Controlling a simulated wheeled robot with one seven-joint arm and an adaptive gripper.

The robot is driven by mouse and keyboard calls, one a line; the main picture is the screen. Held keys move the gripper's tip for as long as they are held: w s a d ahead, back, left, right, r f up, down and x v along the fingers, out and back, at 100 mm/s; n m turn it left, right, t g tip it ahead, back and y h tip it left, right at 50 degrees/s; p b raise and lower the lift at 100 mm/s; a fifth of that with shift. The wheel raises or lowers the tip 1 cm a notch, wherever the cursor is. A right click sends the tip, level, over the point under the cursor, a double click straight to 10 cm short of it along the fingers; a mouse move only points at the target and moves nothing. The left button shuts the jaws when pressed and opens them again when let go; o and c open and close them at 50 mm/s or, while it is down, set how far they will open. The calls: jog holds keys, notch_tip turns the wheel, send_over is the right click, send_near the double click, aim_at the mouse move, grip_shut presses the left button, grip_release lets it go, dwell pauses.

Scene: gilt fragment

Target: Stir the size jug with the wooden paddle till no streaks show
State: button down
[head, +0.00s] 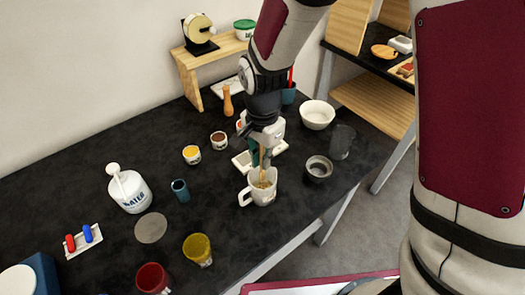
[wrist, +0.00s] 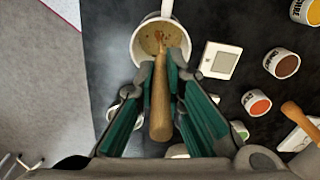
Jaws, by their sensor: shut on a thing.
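The white size jug (head: 251,196) stands upright near the front edge of the black table, its handle to the left. It also shows in the wrist view (wrist: 136,46), holding tan liquid with a few darker specks or streaks. My gripper (head: 263,148) is above the jug. In the wrist view my gripper (wrist: 161,72) is shut on the wooden paddle (wrist: 160,108). The paddle's lower end is inside the jug, in the liquid; its tip is hidden. The paddle also shows above the jug in the head view (head: 263,173).
A dark grey bowl (head: 318,168) and a dark see-through cup (head: 341,142) stand right of the jug. A white scale-like device (wrist: 220,60) lies close by. Small paint pots (head: 192,154), a blue cup (head: 181,190) and a yellow cup (head: 198,249) stand to the left.

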aim_at(263, 171)
jog(key=shift+f+b, duration=0.9)
jog(key=shift+f, duration=2.65)
